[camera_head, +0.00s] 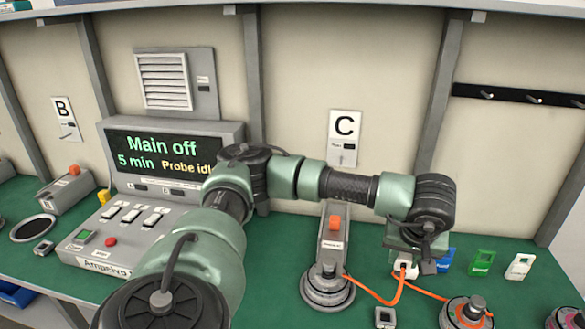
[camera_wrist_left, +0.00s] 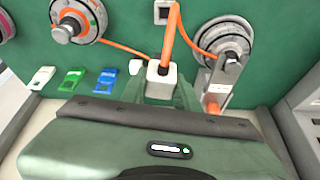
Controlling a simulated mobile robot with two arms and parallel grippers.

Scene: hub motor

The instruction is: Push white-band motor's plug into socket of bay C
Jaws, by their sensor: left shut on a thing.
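My left gripper (camera_head: 415,262) is low over the green bench, right of the bay C station. It is shut on a white plug (camera_wrist_left: 162,76), which also shows in the head view (camera_head: 404,269). An orange cable rises from the plug and loops to the pale-banded motor (camera_head: 327,288) in bay C. The bay C socket looks to be the small grey box with a dark opening (camera_head: 385,318). It also shows at the top of the wrist view (camera_wrist_left: 162,12), apart from the plug. My right gripper is not in view.
A second motor (camera_head: 465,312) with an orange cable stands to the right. Blue (camera_head: 446,260), green (camera_head: 481,262) and white (camera_head: 520,266) blocks line the back. The grey bay C stand (camera_head: 333,247) is behind its motor. A console (camera_head: 105,235) is at left.

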